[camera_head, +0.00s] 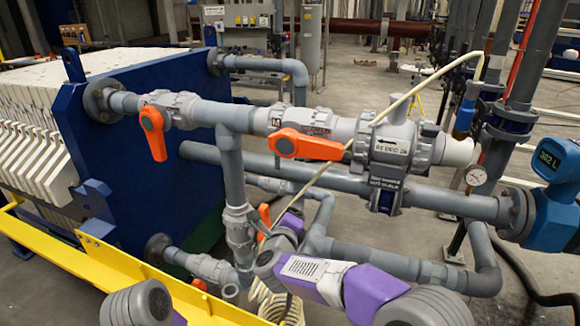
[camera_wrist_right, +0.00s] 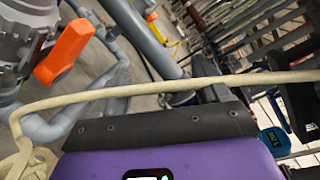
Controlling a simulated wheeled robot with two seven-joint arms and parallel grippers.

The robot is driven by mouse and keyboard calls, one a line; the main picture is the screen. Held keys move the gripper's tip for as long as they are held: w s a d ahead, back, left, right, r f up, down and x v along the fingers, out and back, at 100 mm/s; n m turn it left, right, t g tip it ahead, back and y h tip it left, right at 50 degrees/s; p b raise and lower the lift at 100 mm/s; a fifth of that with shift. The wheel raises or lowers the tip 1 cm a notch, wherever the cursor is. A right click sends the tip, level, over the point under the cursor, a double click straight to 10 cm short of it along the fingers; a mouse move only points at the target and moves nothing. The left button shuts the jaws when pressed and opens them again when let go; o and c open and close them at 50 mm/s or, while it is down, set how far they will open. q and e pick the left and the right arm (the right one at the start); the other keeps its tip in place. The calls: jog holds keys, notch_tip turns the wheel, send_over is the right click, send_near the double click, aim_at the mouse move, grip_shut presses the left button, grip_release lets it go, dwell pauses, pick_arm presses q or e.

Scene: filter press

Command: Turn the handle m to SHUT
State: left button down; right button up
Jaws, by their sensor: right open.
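The handle m is an orange lever (camera_head: 305,145) on the grey valve marked M, in the middle of the head view. It lies roughly along its pipe, its free end toward the right. My right arm comes in from below, and its purple gripper part (camera_head: 288,225) is below the lever and apart from it. The right gripper is open and empty; its fingertips are hard to make out. In the right wrist view an orange handle (camera_wrist_right: 64,52) stands at upper left beside a grey valve body; I cannot tell which handle it is. My left gripper is not in view.
Another orange handle (camera_head: 153,132) points down on the valve to the left. A cream hose (camera_head: 425,85) crosses in front of the pipes and passes close by in the wrist view (camera_wrist_right: 200,82). A yellow rail (camera_head: 150,275) and a blue plate (camera_head: 120,170) stand at left.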

jog(key=s+a+r+m+h+b, duration=0.3)
jog(key=s+r+m, duration=0.2)
jog(key=r+m, duration=0.45)
pick_arm(q)
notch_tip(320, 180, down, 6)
jog(key=b, duration=0.2)
pick_arm(e)
jog(key=n+p, duration=1.3)
jog(key=p, duration=2.3)
send_near(312, 151)
jog(key=w, duration=0.3)
jog(key=shift+h, duration=0.4)
jog(key=b+x, duration=0.1)
jog(key=x, duration=0.1)
jog(key=b+x, duration=0.1)
jog(key=x, duration=0.2)
jog(key=b+x, duration=0.1)
jog(key=x, duration=0.1)
jog(key=shift+w+d+f, duration=0.2)
jog(key=shift+w+d, duration=0.05)
jog(key=shift+d, duration=0.15)
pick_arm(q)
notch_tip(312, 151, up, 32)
pick_arm(e)
jog(key=shift+w+r, duration=0.15)
jog(key=shift+w, duration=0.05)
jog(key=shift+d, duration=0.1)
jog(key=shift+c, duration=0.2)
